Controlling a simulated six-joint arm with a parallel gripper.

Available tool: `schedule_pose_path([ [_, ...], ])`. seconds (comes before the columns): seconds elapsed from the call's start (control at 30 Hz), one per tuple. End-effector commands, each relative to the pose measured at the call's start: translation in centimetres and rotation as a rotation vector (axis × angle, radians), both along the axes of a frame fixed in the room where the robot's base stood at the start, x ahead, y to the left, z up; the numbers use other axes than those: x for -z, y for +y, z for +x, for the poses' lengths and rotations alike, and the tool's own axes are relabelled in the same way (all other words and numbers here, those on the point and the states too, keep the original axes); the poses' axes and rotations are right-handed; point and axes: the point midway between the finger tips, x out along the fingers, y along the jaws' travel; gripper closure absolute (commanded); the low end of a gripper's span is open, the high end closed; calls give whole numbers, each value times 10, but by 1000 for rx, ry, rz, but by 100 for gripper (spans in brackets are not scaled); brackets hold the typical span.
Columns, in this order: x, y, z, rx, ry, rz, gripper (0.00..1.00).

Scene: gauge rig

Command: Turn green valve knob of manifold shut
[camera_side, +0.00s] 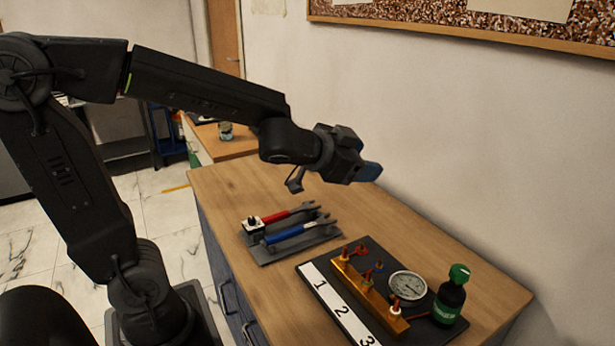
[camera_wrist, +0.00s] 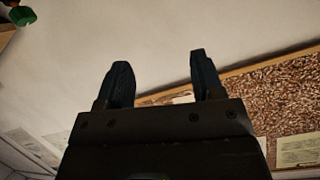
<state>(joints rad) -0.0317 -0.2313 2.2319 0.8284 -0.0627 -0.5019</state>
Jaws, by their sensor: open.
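The brass manifold (camera_side: 368,291) sits on a dark board (camera_side: 318,270) with a white strip numbered 1, 2, 3. Several small fittings, red, orange and blue, stand on it; their details are too small to tell. The only clear green part is the green top (camera_side: 459,273) of a dark bottle (camera_side: 449,302) beside the manifold's near end. A green top also shows at the upper left corner in the wrist view (camera_wrist: 22,15). My gripper (camera_wrist: 158,62) is open and empty, its fingers apart. In the side view it is high above the table, up and left of the manifold, towards the wall.
A round gauge (camera_side: 408,286) stands between manifold and wall. A grey tray (camera_side: 268,255) with a red-handled wrench (camera_side: 290,213) and a blue-handled wrench (camera_side: 291,231) lies left of the board. The wooden table (camera_side: 225,185) is clear at its far left. A corkboard (camera_side: 450,22) hangs on the wall.

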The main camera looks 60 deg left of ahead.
Motion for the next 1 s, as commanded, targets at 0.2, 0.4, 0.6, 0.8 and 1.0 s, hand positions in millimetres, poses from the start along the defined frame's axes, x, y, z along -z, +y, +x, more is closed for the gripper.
schedule_pose_path([
  [0.2, 1, 14, -39, -156, 109, -17, 39],
  [0.4, 8, 17, -73, -240, 226, -47, 39],
  [0.6, 14, 16, -95, -271, 306, -72, 39],
  [0.8, 17, 15, -102, -278, 335, -82, 39],
  [1.0, 17, 15, -102, -278, 336, -81, 39],
])
